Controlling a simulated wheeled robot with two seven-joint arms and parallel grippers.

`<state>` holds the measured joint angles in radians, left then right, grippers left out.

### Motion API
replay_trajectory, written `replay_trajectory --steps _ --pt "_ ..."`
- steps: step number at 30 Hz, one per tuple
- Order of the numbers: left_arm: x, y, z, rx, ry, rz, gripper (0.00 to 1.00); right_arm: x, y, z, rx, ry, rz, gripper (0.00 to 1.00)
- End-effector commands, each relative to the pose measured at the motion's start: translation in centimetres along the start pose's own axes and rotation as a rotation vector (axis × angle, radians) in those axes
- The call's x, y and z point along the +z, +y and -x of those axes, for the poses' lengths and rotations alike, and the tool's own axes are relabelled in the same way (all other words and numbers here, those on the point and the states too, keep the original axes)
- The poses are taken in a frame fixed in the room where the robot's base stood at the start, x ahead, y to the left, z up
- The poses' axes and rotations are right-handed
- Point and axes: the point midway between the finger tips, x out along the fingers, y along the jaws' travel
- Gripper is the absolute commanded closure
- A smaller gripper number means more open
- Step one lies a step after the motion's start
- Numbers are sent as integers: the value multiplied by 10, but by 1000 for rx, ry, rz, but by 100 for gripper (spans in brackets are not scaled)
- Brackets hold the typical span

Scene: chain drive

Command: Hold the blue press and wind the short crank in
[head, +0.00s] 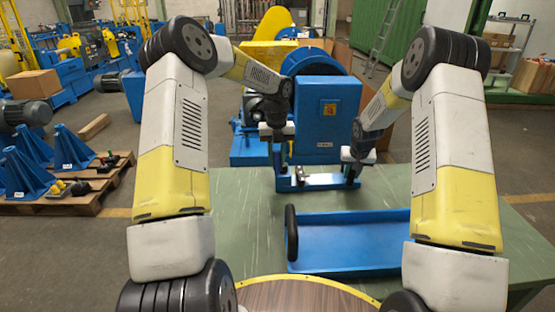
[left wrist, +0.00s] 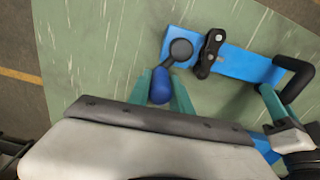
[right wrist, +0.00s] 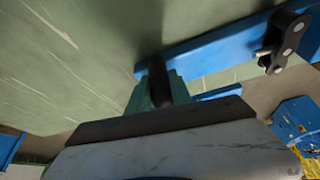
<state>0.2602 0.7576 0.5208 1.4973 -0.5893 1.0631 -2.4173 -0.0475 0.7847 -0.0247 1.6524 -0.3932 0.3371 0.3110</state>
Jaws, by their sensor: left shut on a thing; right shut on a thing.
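The blue press (head: 322,180) lies on the green table beyond the blue tray; its flat blue body also shows in the left wrist view (left wrist: 238,64) and the right wrist view (right wrist: 205,42). My left gripper (left wrist: 160,92) is shut on the blue knob (left wrist: 161,84) of the short crank. The crank's arm (left wrist: 169,62) runs from the knob to a round dark hub (left wrist: 181,48) on the press. Dark chain links (left wrist: 210,52) sit beside the hub. My right gripper (right wrist: 158,92) is shut on the press's black handle (right wrist: 157,72) at its right end.
A blue tray (head: 345,262) with a black handle (head: 291,232) lies on the table in front of the press. The green table (head: 245,215) is bare at the left. A large blue machine (head: 325,130) stands close behind the press.

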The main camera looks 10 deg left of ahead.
Motion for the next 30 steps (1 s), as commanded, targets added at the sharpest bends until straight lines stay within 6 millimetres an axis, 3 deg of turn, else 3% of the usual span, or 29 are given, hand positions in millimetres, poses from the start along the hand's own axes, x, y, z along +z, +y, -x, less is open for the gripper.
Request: replay_trajectory --steps 9,10,13,23,30 --pt "1 4 -1 6 1 4 100 -1 6 1 7 3 -8 100" --pt "1 4 -1 6 1 4 73 -1 6 1 7 3 -8 100" --pt "1 4 -1 5 1 3 53 -1 6 1 6 3 -7 100" --pt "0 1 1 2 0 1 53 -1 2 1 1 2 -3 100" --pt "1 0 34 1 -3 1 53 -1 0 1 0 2 -2 100"
